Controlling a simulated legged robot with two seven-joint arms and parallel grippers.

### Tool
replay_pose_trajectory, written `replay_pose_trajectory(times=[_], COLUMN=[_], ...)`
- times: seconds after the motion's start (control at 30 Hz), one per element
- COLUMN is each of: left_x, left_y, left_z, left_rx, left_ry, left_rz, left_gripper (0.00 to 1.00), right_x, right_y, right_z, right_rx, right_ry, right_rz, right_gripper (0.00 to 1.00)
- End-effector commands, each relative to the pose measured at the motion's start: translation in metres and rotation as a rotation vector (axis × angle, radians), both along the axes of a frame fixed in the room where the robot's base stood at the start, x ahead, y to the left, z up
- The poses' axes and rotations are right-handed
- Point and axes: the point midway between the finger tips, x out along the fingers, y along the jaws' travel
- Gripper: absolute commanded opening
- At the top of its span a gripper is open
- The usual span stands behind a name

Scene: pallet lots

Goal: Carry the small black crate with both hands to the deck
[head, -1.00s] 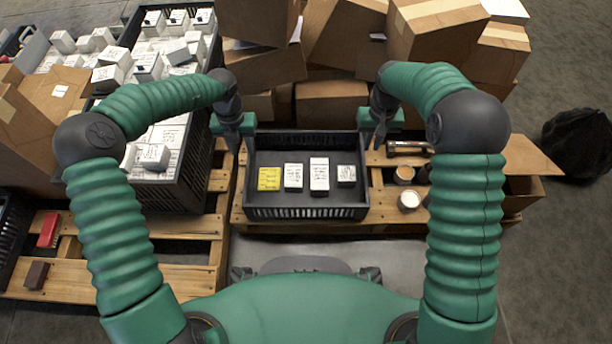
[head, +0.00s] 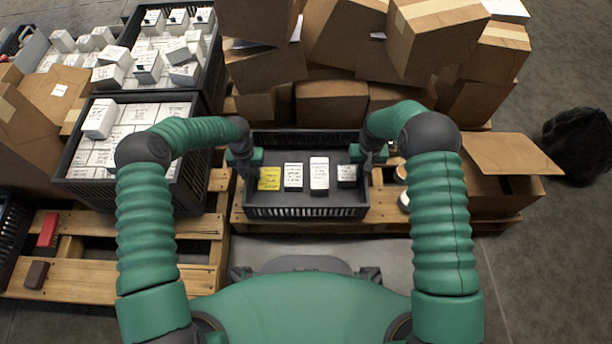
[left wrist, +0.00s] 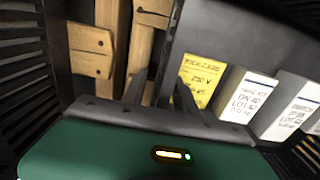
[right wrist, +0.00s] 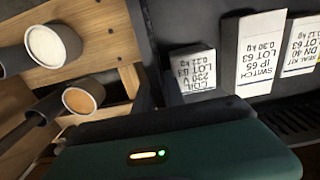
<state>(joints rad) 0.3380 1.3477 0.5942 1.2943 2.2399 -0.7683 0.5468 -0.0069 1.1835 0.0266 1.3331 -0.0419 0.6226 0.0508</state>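The small black crate (head: 306,212) stands on a wooden pallet in the middle of the head view. It holds a yellow pick card (head: 269,179) and several white labelled boxes (head: 319,174). My left gripper (head: 247,168) is at the crate's left wall. In the left wrist view its two fingers (left wrist: 158,92) stand apart, one on each side of the wall, with a gap showing. My right gripper (head: 368,166) is at the right wall. In the right wrist view its fingers (right wrist: 150,92) are dark against the wall, and their spacing is unclear. No deck is identifiable.
A large black crate of white boxes (head: 73,172) stands on the left pallet (head: 150,272). Cardboard boxes (head: 332,102) are piled behind the small crate. A black bag (head: 577,145) lies at far right.

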Motion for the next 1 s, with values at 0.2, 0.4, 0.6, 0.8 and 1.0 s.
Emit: replay_pose_trajectory(times=[0.2, 0.4, 0.6, 0.8, 1.0], left_x=[-0.0004, -0.0003, -0.0003, -0.0003, -0.0003], left_y=[0.0003, 0.0003, 0.0003, 0.0004, 0.0004], left_z=[-0.0034, -0.0032, -0.003, -0.0029, -0.0027], left_rx=[0.001, 0.0, 0.0, 0.0, 0.0], left_ry=[0.001, 0.001, 0.001, 0.001, 0.001], left_rz=[0.0, 0.0, 0.0, 0.0, 0.0], left_gripper=[0.35, 0.21, 0.0, 0.0, 0.0], right_x=[0.0001, 0.0, -0.0001, -0.0001, -0.0002], right_y=[0.0, -0.0001, 0.0, 0.0, 0.0001], right_z=[-0.0031, -0.003, -0.0028, -0.0027, -0.0026], right_rx=[0.0, 0.0, 0.0, 0.0, 0.0], right_ry=[0.0, 0.0, 0.0, 0.001, 0.001], right_rz=[0.0, 0.0, 0.0, 0.0, 0.0], right_gripper=[0.15, 0.01, 0.0, 0.0, 0.0])
